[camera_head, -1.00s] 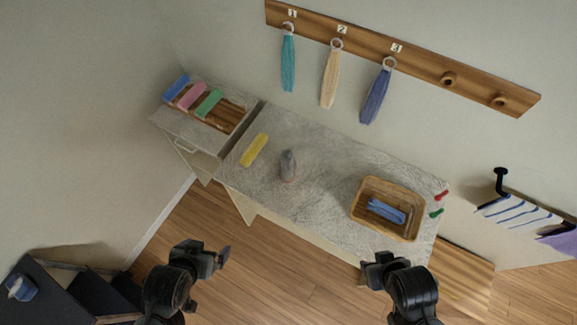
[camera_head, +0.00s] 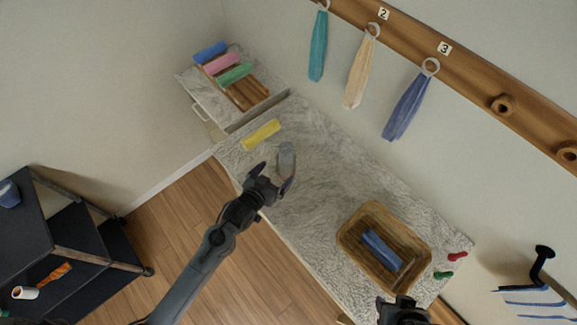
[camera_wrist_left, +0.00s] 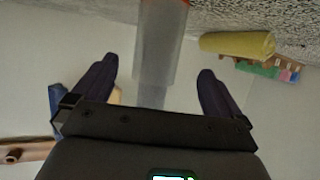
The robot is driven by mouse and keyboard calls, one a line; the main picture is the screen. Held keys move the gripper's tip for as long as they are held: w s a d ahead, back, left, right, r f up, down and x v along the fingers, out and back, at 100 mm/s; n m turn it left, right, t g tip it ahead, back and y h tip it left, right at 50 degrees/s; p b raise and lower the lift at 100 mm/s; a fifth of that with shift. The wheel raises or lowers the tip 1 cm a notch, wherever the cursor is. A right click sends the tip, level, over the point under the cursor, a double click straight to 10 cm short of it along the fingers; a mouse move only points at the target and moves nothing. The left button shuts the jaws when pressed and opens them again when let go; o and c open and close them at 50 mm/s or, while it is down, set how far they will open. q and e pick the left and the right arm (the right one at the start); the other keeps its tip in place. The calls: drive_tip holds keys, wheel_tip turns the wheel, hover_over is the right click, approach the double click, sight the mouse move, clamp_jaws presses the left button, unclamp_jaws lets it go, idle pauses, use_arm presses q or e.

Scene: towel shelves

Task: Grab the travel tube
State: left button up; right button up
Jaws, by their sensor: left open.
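The travel tube (camera_head: 287,158) is a grey, see-through tube standing on the marbled counter, with an orange-red band where it meets the counter in the left wrist view (camera_wrist_left: 163,45). My left gripper (camera_head: 274,176) is open at the tube's near side. In the left wrist view its fingers (camera_wrist_left: 158,70) are spread on either side of the tube, with visible gaps. I cannot tell how deep the tube sits between them. My right gripper (camera_head: 402,308) is partly cut off at the bottom edge, and its jaws are unclear.
A yellow rolled towel (camera_head: 262,134) lies close to the tube on the left. A wicker basket (camera_head: 345,240) holding a blue item (camera_head: 381,250) stands on the right. A wall rail (camera_head: 470,65) carries hanging towels. The counter between tube and basket is clear.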

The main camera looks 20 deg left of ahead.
sight(281, 168)
use_arm(q)
drive_tip(key=shift+x, duration=1.15)
drive_tip(key=shift+p+x, duration=0.4)
drive_tip(key=shift+x, duration=1.6)
drive_tip(key=shift+w+d+f, duration=0.15)
drive_tip(key=shift+w+d, duration=0.15)
drive_tip(key=shift+w, duration=0.25)
drive_tip(key=c, duration=1.1)
drive_tip(key=shift+o, duration=0.2)
